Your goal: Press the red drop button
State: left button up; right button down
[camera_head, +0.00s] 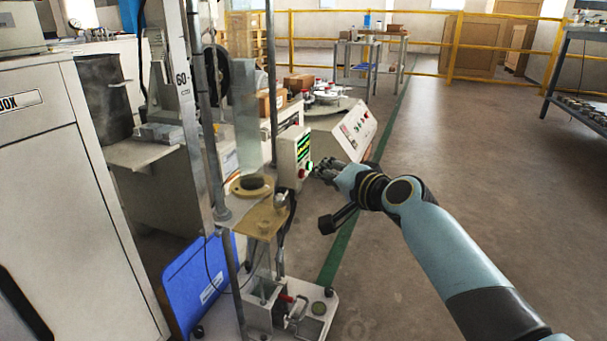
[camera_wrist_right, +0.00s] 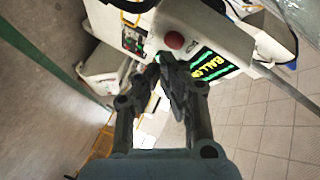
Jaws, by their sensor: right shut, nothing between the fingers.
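The red button (camera_wrist_right: 174,40) is a round red knob on the pale face of the control box (camera_wrist_right: 222,32) in the right wrist view, beside a black display with green text (camera_wrist_right: 212,66). In the head view the control box (camera_head: 288,150) stands on the test rig, its face toward my right gripper. My right gripper (camera_head: 318,170) is shut and empty, its fingertips close to the lower part of that face. In the right wrist view the fingertips (camera_wrist_right: 166,62) lie just below the button. I cannot tell whether they touch the box. My left gripper is not in view.
A blue panel (camera_head: 200,282) leans low at left.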

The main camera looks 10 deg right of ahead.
jog(key=shift+w+a, duration=0.15)
jog(key=shift+a, duration=0.1)
jog(key=shift+w+a, duration=0.15)
jog(key=shift+a, duration=0.05)
dwell(0.5)
jog(key=shift+w+a, duration=0.1)
jog(key=shift+a, duration=0.1)
dwell(0.5)
jog(key=shift+s+d, duration=0.5)
jog(key=shift+d, duration=0.25)
